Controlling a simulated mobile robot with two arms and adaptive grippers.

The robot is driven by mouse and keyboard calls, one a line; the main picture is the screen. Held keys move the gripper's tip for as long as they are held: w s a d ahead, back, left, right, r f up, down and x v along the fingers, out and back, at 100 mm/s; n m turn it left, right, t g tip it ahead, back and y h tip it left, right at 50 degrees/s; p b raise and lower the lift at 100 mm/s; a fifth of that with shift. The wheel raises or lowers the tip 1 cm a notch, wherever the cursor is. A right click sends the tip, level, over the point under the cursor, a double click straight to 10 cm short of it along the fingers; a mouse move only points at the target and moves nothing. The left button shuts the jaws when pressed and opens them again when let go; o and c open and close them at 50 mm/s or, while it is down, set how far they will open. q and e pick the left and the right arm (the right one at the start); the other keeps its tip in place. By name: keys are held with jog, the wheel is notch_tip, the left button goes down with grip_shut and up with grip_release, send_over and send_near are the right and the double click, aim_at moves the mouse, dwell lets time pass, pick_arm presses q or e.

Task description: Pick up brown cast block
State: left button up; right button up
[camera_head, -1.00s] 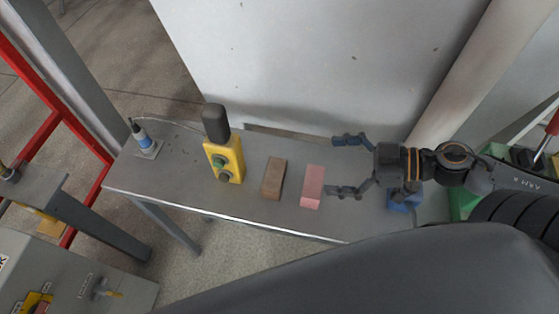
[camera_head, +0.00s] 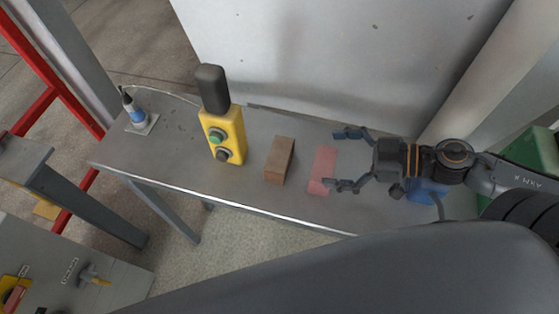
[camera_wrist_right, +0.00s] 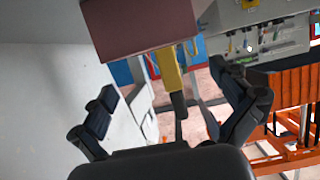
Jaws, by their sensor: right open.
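The brown cast block (camera_head: 279,161) lies on the grey bench (camera_head: 180,160), right of the yellow control box (camera_head: 222,138). A pink block-shaped piece (camera_head: 324,165) lies just to its right and looks partly see-through. My right gripper (camera_head: 343,160) is open and empty, its fingers pointing left. The lower finger overlaps the pink piece's right edge in the head view; the brown block is farther left, apart from the fingers. In the right wrist view the open fingers (camera_wrist_right: 173,115) flank a clear gap, and a reddish-brown block face fills the top; I cannot tell which piece it is. My left gripper is out of view.
The yellow box carries buttons and a tall dark top (camera_head: 212,88). A small blue-and-white bottle-like item (camera_head: 134,110) stands at the bench's left end. A pale panel (camera_head: 340,60) rises behind the bench. A blue object (camera_head: 428,190) sits under my right wrist.

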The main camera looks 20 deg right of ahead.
aim_at(283, 155)
jog(key=b+x, duration=0.1)
jog(key=x, duration=0.3)
jog(key=shift+w, duration=0.15)
jog(key=shift+w+a, duration=0.15)
jog(key=shift+a, duration=0.05)
jog(key=shift+p+x, duration=0.55)
jog(key=shift+x, duration=0.55)
jog(key=shift+w+a+p, duration=0.2)
jog(key=shift+a+p, duration=0.1)
jog(key=shift+p, duration=0.05)
jog(key=p+x, duration=0.2)
jog(key=x, duration=0.1)
jog(key=shift+w+a, duration=0.25)
jog(key=shift+a, duration=0.05)
jog(key=shift+w+a+f, duration=0.15)
jog(key=shift+a+f, duration=0.15)
